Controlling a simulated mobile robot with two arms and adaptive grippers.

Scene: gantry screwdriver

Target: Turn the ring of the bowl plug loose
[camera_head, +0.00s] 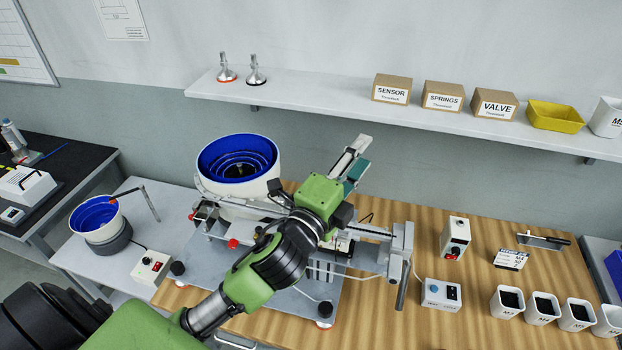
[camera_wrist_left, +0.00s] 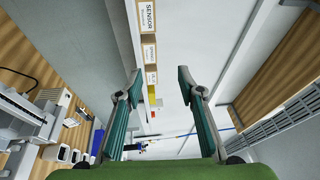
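The large bowl (camera_head: 277,172), white outside and blue inside, stands at the back left of the wooden table. A smaller blue bowl (camera_head: 97,215) on a dark base stands on the side table at left. I cannot make out the bowl plug or its ring in either view. My left gripper (camera_head: 360,158) is held up to the right of the large bowl, over the table's back part. In the left wrist view, its teal fingers (camera_wrist_left: 158,82) are wide apart with nothing between them. My left arm hides part of the machine. My right gripper is in neither view.
A gantry device (camera_head: 378,256) stands right of my wrist. A control box (camera_head: 440,295), a switch box (camera_head: 454,238) and white bins (camera_head: 507,302) stand at right. Another control box (camera_head: 152,266) is on the side table. A wall shelf (camera_head: 315,100) holds labelled boxes.

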